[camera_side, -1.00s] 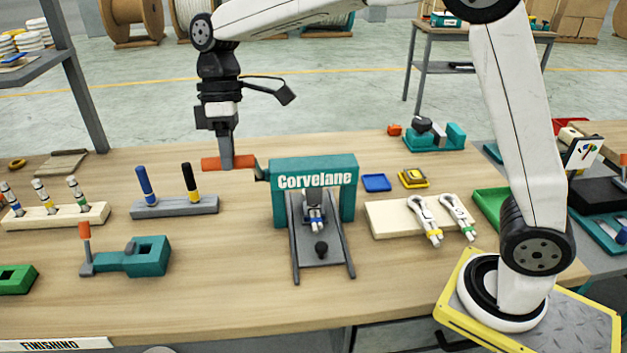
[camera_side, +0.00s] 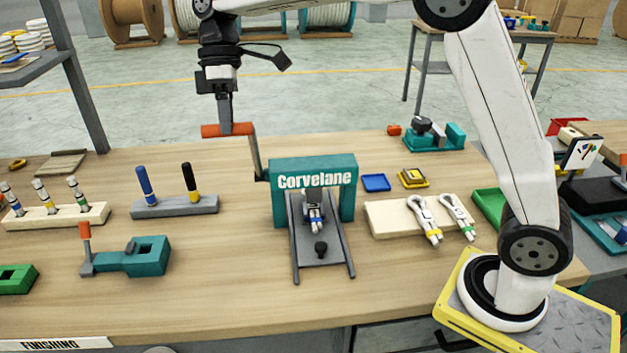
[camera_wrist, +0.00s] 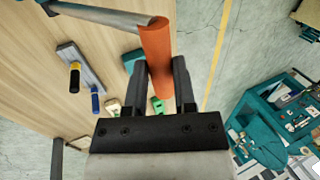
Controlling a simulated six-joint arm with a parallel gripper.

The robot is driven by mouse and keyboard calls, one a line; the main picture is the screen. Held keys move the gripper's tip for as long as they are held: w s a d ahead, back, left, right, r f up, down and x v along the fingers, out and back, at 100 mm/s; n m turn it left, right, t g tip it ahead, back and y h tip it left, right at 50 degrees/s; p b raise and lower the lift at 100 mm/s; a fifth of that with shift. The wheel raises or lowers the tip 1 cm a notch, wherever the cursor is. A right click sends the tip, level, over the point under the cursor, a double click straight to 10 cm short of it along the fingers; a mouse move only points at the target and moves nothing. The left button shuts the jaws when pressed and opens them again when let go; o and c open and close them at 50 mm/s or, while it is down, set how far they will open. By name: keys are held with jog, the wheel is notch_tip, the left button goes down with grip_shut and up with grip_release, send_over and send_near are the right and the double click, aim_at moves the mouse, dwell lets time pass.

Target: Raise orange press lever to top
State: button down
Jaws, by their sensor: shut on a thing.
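The teal Corvelane press (camera_side: 340,195) stands on the wooden bench. Its orange lever handle (camera_side: 227,130) sits at the upper end of a grey lever arm (camera_side: 257,158), which slopes up and to the left from the press's left side. My gripper (camera_side: 225,122) is shut on the orange handle from above. In the wrist view the orange handle (camera_wrist: 156,50) lies between my two dark fingers (camera_wrist: 160,75).
A grey holder (camera_side: 175,206) with a blue and a black pen-like tool stands to the left. A teal clamp with an orange knob (camera_side: 148,256) is in front left. A pale block (camera_side: 385,220) with splice pieces and a blue tray (camera_side: 376,182) are to the right.

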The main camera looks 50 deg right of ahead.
jog(key=shift+c, duration=2.2)
grip_release()
jog(key=shift+w+d+f, duration=0.25)
jog(key=shift+d, duration=0.05)
jog(key=shift+a+r, duration=0.1)
jog(key=shift+r, duration=0.05)
jog(key=v, duration=0.7)
jog(key=shift+r, duration=0.3)
